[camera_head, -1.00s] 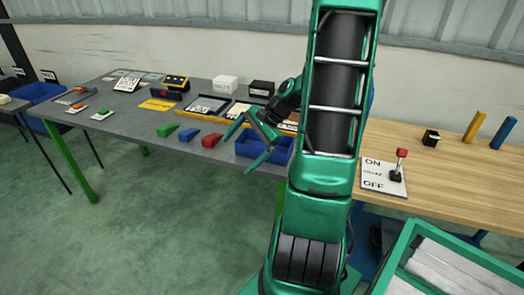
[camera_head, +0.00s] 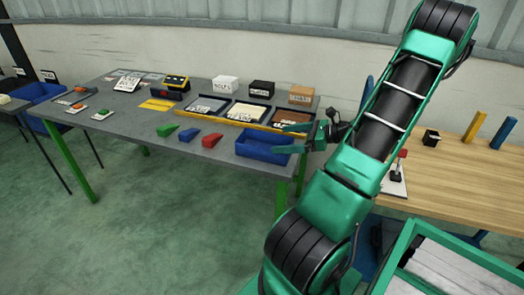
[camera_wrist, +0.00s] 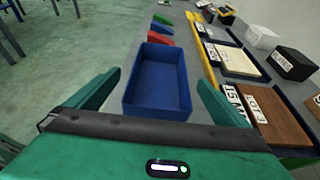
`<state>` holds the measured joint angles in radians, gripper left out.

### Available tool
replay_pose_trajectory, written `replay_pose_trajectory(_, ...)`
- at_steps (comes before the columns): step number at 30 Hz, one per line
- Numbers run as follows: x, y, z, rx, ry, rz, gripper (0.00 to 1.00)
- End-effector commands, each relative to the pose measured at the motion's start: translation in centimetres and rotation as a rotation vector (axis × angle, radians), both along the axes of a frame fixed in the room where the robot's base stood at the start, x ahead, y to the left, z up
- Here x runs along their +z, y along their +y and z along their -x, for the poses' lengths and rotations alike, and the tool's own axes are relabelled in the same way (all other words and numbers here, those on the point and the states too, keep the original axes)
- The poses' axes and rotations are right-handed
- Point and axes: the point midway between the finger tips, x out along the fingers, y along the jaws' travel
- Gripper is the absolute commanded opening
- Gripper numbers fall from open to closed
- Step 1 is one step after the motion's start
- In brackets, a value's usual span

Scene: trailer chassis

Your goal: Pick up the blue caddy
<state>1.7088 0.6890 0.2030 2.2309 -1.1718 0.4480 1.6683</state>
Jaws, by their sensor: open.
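The blue caddy (camera_head: 256,150) is an open, empty-looking rectangular bin at the front right end of the grey table. In the wrist view the caddy (camera_wrist: 158,108) stands upright, centred ahead of my gripper (camera_wrist: 158,80). My green fingers are wide apart, one to each side of the caddy's near part in the picture, and nothing is held. In the head view my gripper (camera_head: 285,145) is at the caddy's right end, with one finger overlapping it in the picture. I cannot tell whether the fingers touch it or how high they are above it.
A red wedge (camera_head: 212,140), a blue wedge (camera_head: 187,135) and a green wedge (camera_head: 167,130) lie left of the caddy. Behind it are a yellow bar (camera_head: 235,124), trays and labelled boxes. A wooden table (camera_head: 455,165) with a lever switch is at right.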

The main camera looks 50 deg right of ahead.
Motion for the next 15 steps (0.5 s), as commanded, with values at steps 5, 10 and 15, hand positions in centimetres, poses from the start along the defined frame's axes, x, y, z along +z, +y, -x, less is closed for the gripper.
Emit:
replay_pose_trajectory(5, -0.9, 1.0, -2.2, 0.003, 0.000, 0.001, 1.00)
replay_pose_trajectory(10, -1.2, 1.3, -3.1, 0.002, 0.000, 0.002, 1.00)
replay_pose_trajectory(15, -2.1, 1.9, -4.6, 0.003, -0.001, 0.000, 1.00)
